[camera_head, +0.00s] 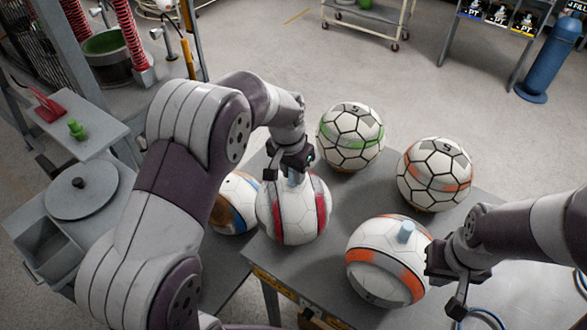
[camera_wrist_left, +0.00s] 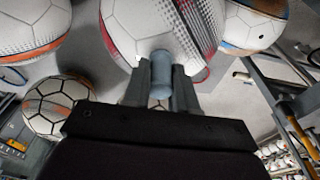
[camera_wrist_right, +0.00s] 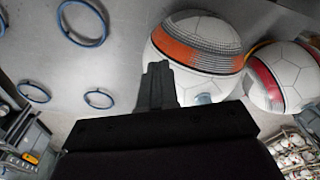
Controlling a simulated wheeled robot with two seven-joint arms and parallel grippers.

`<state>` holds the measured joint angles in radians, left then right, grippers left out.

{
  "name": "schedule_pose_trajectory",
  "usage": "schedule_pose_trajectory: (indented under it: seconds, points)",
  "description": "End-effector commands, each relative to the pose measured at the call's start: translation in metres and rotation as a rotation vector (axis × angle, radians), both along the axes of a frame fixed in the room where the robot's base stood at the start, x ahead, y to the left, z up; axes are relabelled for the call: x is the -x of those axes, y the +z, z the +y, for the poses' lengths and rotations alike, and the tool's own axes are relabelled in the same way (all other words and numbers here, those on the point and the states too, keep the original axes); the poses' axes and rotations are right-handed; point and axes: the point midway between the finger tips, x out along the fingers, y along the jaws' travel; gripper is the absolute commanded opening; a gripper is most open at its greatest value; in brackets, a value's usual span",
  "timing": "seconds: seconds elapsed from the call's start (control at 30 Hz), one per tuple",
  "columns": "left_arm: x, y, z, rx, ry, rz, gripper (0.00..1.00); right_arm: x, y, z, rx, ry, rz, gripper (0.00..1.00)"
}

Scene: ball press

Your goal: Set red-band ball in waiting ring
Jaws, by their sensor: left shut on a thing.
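The red-band ball (camera_head: 293,212), white with red bands and a blue-grey peg on top, is near the left edge of the grey table (camera_head: 345,235). My left gripper (camera_head: 292,174) is above it, its fingers closed around the peg (camera_wrist_left: 161,75). I cannot tell whether the ball touches the table. Blue rings lie on the table, at the lower right in the head view (camera_head: 480,318) and in the right wrist view (camera_wrist_right: 98,98); which is the waiting ring I cannot tell. My right gripper (camera_wrist_right: 158,82) has its fingers together, empty, beside the orange-band ball (camera_wrist_right: 197,48).
The orange-band ball with a peg (camera_head: 388,262) stands at the front. A green-band ball (camera_head: 350,137) and another orange-band ball (camera_head: 435,174) stand at the back. A blue-and-orange ball (camera_head: 236,203) is partly hidden behind my left arm. Bare table lies between the balls.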

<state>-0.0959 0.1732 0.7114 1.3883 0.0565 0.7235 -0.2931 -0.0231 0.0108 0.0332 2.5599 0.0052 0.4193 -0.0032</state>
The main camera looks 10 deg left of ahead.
Motion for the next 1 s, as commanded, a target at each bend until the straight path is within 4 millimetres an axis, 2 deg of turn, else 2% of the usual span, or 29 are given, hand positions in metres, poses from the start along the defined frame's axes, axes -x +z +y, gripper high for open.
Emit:
schedule_pose_trajectory:
  seconds: [0.33,0.37,0.4,0.43,0.73,0.8,0.87,1.0]
  points:
    - [0.000,-0.007,0.000,0.000,0.000,-0.001,0.00,0.000,-0.005,0.000,0.000,0.000,0.000,0.00]
    - [0.000,-0.007,0.000,0.000,0.000,0.001,0.33,0.000,-0.005,0.000,0.000,0.000,0.000,0.00]
    - [0.000,-0.007,0.000,0.000,0.000,0.001,0.46,0.000,-0.004,0.000,0.000,0.000,0.000,0.00]
    - [0.000,-0.007,0.000,0.000,0.000,0.001,0.52,0.000,-0.004,0.000,0.000,0.000,0.000,0.00]
    - [0.000,-0.003,0.000,0.000,0.000,0.000,0.52,0.000,-0.002,0.000,0.000,0.000,0.000,0.00]
    - [0.000,0.005,0.000,0.000,0.000,-0.001,0.52,0.000,0.000,0.000,0.000,0.000,0.000,0.00]
    - [0.001,0.013,0.001,0.000,0.000,-0.004,0.52,0.000,-0.007,0.000,0.000,0.000,0.000,0.00]
    - [0.006,0.050,0.003,0.001,0.001,-0.005,0.52,0.000,-0.019,0.000,0.000,0.000,0.001,0.00]
